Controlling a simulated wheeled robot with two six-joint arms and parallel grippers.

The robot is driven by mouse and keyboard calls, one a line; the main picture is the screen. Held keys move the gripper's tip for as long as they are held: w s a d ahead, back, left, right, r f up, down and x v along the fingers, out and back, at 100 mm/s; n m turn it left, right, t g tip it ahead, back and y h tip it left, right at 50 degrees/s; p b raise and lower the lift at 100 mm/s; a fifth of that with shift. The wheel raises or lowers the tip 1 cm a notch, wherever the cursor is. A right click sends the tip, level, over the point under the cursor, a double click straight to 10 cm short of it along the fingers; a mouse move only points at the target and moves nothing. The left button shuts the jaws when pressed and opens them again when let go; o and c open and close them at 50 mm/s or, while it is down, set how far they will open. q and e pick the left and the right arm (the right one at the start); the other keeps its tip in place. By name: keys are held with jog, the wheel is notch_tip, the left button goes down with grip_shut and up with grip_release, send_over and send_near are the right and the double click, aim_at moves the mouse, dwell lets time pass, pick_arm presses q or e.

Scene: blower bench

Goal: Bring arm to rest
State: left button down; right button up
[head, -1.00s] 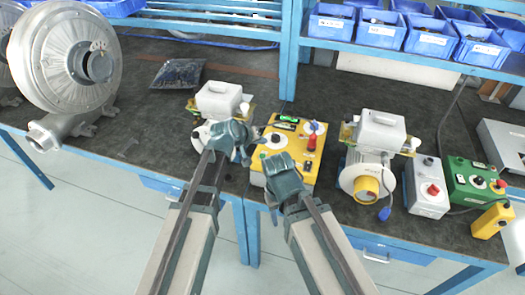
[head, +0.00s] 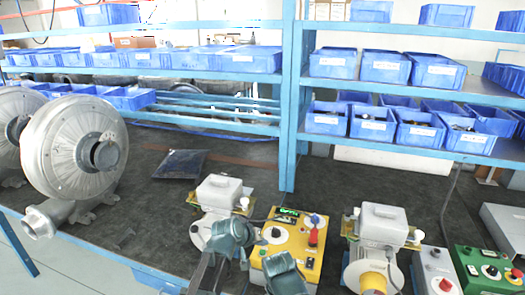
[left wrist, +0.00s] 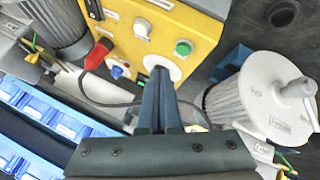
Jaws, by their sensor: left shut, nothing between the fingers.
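My left gripper (head: 232,238) is in front of the left small motor with a light grey box on top (head: 219,192), beside the yellow control box (head: 300,236). Its fingers are together and empty, and in the left wrist view the shut fingers (left wrist: 158,85) point toward the yellow box (left wrist: 165,40). My right gripper (head: 284,268) is in front of the yellow box's lower edge. Whether its jaws are open or shut does not show. Both arms run off the bottom of the head view.
A large silver blower (head: 75,150) stands on the dark bench at left, near a dark flat packet (head: 180,164). A second small motor (head: 378,240) and a green control box (head: 488,270) are at right. Blue bins (head: 385,68) fill the shelves behind. The bench's middle back is clear.

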pick_arm(q)
jog(key=s+a+f+m+g+y, duration=0.2)
jog(key=s+a+g+y, duration=0.1)
jog(key=s, duration=0.8)
jog(key=s+a+f+m+g+y, duration=0.2)
jog(key=s+a+f+g+y, duration=0.1)
jog(key=s, duration=0.9)
jog(key=shift+s+f+m+g+y, duration=0.2)
jog(key=shift+s+m+g+y, duration=0.1)
jog(key=shift+m+g, duration=0.15)
jog(key=c, duration=1.6)
grip_release()
jog(key=shift+d, duration=0.1)
dwell(0.6)
